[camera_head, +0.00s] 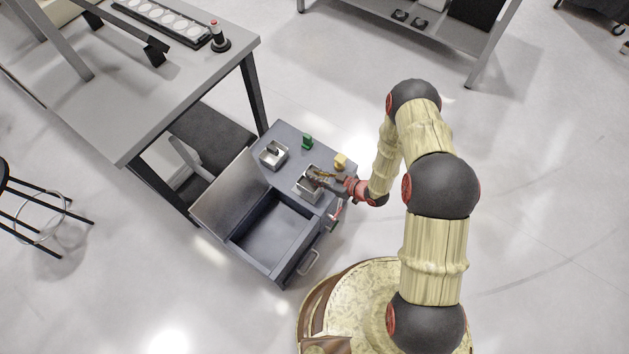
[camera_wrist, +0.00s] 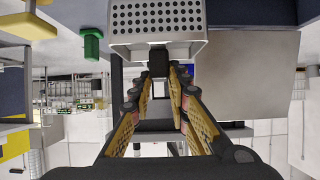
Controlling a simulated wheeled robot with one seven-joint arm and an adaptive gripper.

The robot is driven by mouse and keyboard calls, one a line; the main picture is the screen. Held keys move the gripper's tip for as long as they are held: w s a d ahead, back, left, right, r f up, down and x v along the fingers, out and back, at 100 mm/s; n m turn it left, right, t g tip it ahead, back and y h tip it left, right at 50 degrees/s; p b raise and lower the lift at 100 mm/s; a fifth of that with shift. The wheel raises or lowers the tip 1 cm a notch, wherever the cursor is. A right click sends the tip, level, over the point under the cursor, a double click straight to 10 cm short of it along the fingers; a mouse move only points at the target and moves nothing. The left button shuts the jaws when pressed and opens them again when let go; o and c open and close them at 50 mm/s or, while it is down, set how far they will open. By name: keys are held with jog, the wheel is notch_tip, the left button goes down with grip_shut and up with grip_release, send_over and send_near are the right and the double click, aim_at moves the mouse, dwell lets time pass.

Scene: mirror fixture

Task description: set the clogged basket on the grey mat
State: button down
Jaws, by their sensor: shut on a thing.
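A metal basket (camera_head: 307,190) is at the right part of the dark grey cabinet top. It shows in the wrist view as a perforated basket (camera_wrist: 157,20) with a dark handle (camera_wrist: 158,62). My gripper (camera_head: 319,179) reaches in from the right and is shut on that handle; its fingers also show in the wrist view (camera_wrist: 157,82). I cannot tell whether the basket touches the surface or whether its holes are clogged. A second metal basket (camera_head: 273,154) stands farther left on the cabinet top. I cannot make out a separate grey mat.
A green object (camera_head: 307,142) and a yellow object (camera_head: 341,160) stand behind the held basket. The cabinet (camera_head: 325,150) has an open compartment (camera_head: 272,236) in front, with a raised panel (camera_head: 228,190) at its left. A large table (camera_head: 150,85) stands behind left.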

aim_at(303, 183)
jog(key=shift+w+a+f, duration=0.35)
jog(key=shift+w+f, duration=0.2)
jog(key=shift+f, duration=0.2)
jog(key=shift+w+a+f+b, duration=0.1)
jog(key=shift+f+b, duration=0.45)
jog(key=shift+f, duration=0.35)
jog(key=shift+w+a+f+b, duration=0.1)
jog(key=shift+f+b, duration=0.45)
jog(key=shift+f, duration=0.3)
jog(key=shift+f, duration=0.2)
jog(key=c, duration=1.8)
grip_release()
jog(key=shift+o, duration=0.6)
jog(key=shift+r, duration=0.2)
